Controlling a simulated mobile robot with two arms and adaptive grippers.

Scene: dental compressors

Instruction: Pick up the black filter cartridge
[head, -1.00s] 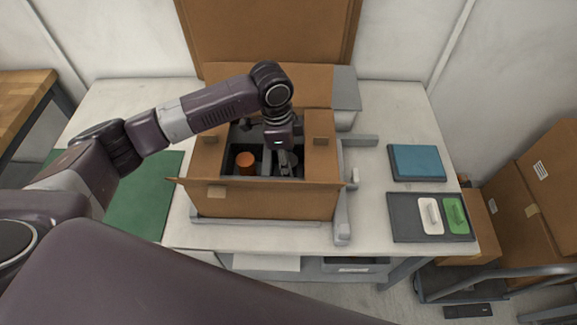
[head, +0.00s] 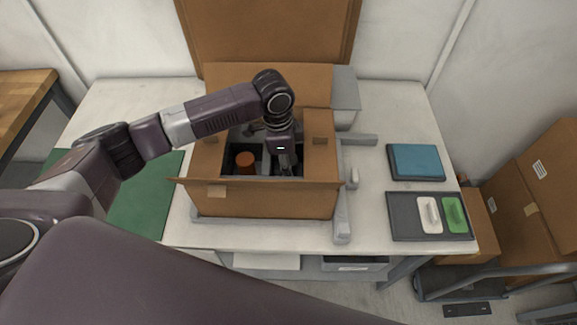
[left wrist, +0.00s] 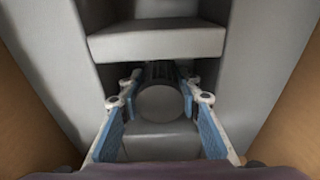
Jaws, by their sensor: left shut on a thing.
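The black filter cartridge (left wrist: 160,101) is a dark ribbed cylinder with a round grey end facing the left wrist camera. It is between the two blue-padded fingers of my left gripper (left wrist: 159,88), which is shut on it. In the head view my left gripper (head: 284,168) reaches down into the open cardboard box (head: 262,200), at the right part of its inside. The cartridge cannot be made out there, hidden by the gripper and the box. My right gripper is not in view.
An orange cylinder (head: 245,162) stands in the box, left of my gripper. Grey insert walls (left wrist: 155,40) closely surround the gripper. Right of the box are a blue pad (head: 415,161) and a dark tray (head: 404,222). A green mat (head: 145,195) lies left.

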